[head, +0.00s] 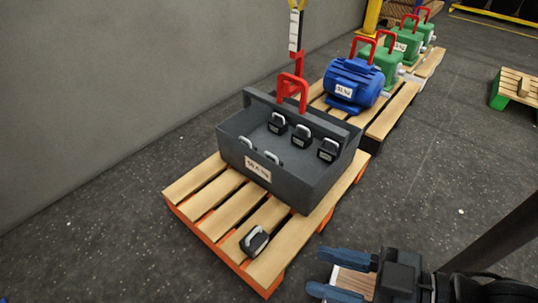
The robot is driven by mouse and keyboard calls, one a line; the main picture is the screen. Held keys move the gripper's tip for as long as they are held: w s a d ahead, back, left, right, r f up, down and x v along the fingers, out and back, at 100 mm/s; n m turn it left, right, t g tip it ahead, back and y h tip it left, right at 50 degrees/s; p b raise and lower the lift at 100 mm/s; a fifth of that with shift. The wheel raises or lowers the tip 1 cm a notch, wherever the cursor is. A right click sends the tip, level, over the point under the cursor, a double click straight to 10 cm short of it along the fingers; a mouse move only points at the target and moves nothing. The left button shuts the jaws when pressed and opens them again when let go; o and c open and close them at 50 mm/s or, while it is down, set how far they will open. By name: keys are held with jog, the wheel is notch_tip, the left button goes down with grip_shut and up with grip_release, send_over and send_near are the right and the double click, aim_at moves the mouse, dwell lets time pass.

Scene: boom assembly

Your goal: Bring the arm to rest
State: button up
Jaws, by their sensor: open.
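My gripper (328,273) shows in the head view at the lower right. A dark grey box (310,185) with a weight label and a red loop handle (292,90) stands on that pallet. Several small black weights with light handles sit in the box.
A red and yellow hook line (296,40) hangs above the box handle. Behind are a blue motor (352,82) and green units (383,62) on pallets. A grey wall (130,80) runs along the left. A small pallet (516,88) stands far right; the floor between is clear.

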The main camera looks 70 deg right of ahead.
notch_tip(320, 180, up, 25)
jog(key=p, duration=2.4)
